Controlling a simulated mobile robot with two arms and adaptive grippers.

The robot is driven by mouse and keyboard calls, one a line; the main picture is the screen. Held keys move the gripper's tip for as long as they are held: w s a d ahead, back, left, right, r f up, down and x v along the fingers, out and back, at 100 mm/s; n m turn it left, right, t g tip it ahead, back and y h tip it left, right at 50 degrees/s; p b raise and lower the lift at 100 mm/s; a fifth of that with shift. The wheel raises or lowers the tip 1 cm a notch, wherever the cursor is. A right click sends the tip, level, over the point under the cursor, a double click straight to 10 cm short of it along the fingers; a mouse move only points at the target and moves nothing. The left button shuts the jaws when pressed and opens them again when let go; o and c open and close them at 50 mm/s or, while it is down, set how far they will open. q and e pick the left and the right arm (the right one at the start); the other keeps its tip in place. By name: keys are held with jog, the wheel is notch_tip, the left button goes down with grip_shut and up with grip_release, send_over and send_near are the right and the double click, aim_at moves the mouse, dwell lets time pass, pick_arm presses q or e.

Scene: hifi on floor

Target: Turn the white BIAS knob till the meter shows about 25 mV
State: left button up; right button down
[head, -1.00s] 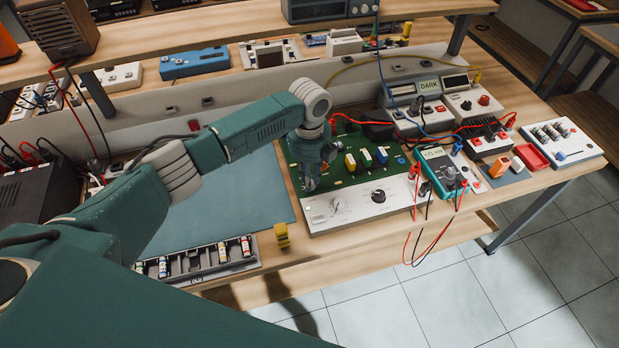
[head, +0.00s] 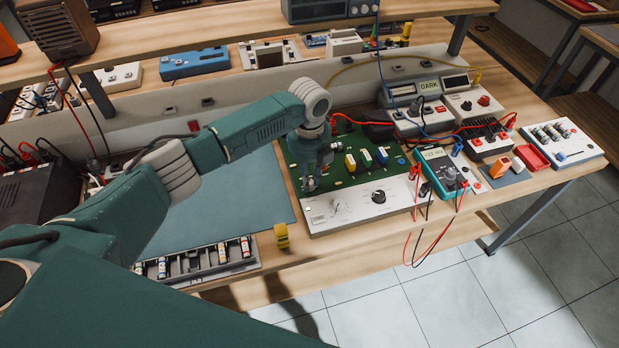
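My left gripper (head: 311,184) points down over the left part of the green circuit board (head: 342,178), close to its front edge. Its fingertips are small and dark here, and I cannot tell whether they are open or shut. I cannot make out the white BIAS knob for sure; the gripper may hide it. A teal handheld meter (head: 449,180) lies right of the board with a lit display (head: 433,153); its digits are too small to read surely. My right gripper is not in view.
A white front panel (head: 345,208) with a black knob (head: 378,196) borders the board. Red and black leads run by the meter. A grey parts tray (head: 215,262) and a yellow block (head: 282,236) lie at the bench front. The blue-grey mat (head: 225,205) is clear.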

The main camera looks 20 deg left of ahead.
pick_arm(q)
jog(key=o, duration=0.3)
jog(key=shift+r, duration=0.2)
notch_tip(320, 180, up, 12)
jog(key=shift+f, duration=0.1)
dwell(0.6)
